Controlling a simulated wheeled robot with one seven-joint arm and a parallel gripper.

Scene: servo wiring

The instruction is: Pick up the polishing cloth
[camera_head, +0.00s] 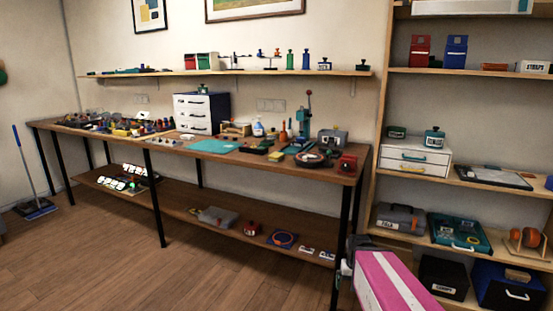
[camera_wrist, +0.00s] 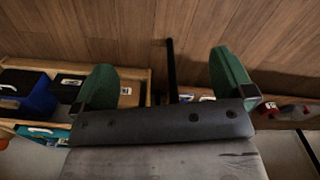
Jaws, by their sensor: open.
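I cannot pick out the polishing cloth with certainty in either view. A small yellow item (camera_head: 276,156) lies on the workbench (camera_head: 215,153), right of the green mat, but it is too small to identify. My gripper (camera_wrist: 163,72) is open, with its two green fingers wide apart in the wrist view and nothing between them but the floor and a black leg beyond. It is away from the bench top, low near the bench's right end.
The bench holds a green mat (camera_head: 215,146), a white drawer cabinet (camera_head: 193,114) and many small tools. A lower shelf (camera_head: 190,214) runs beneath. A shelving unit (camera_head: 468,181) with boxes stands at the right. The wooden floor (camera_head: 110,264) in front is clear.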

